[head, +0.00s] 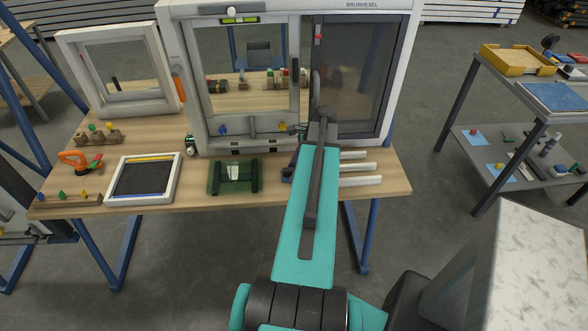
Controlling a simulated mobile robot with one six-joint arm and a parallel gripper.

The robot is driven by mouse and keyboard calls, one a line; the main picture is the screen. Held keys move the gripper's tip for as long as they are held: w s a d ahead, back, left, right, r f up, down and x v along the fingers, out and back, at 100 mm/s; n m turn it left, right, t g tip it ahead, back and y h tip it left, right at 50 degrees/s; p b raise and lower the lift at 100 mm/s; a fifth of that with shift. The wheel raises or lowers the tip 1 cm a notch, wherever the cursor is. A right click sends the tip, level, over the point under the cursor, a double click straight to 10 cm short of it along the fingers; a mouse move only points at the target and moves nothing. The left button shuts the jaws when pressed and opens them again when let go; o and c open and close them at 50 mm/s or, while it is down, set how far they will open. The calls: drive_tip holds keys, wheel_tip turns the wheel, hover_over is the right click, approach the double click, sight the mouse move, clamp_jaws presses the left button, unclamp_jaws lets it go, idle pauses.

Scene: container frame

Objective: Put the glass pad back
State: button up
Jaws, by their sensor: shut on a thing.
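My arm reaches away from me over the front of the workbench (395,187) toward the large white window frame (180,60). My own arm link covers its far end, so I do not see my gripper's fingers or anything between them. I cannot pick out a glass pad for certain. A green plate (215,177) with two dark bars and a small whitish piece (233,172) lies on the bench, left of my arm. I cannot tell whether either is the pad or its place.
White strips (362,181) lie right of my arm. A small framed panel (143,198), an orange-handled tool (73,158) and a block of coloured pegs (97,136) are on the left. A smaller white frame (68,48) stands behind. A shelf cart (462,138) stands right, across open floor (430,225).

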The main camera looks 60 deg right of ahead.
drive_tip(key=shift+f, duration=0.1)
drive_tip(key=o, duration=0.9)
drive_tip(key=shift+o, duration=0.2)
drive_tip(key=b+v, duration=0.3)
drive_tip(key=v, duration=0.9)
drive_tip(key=shift+w+r, duration=0.1)
drive_tip(key=shift+r, duration=0.1)
idle(0.3)
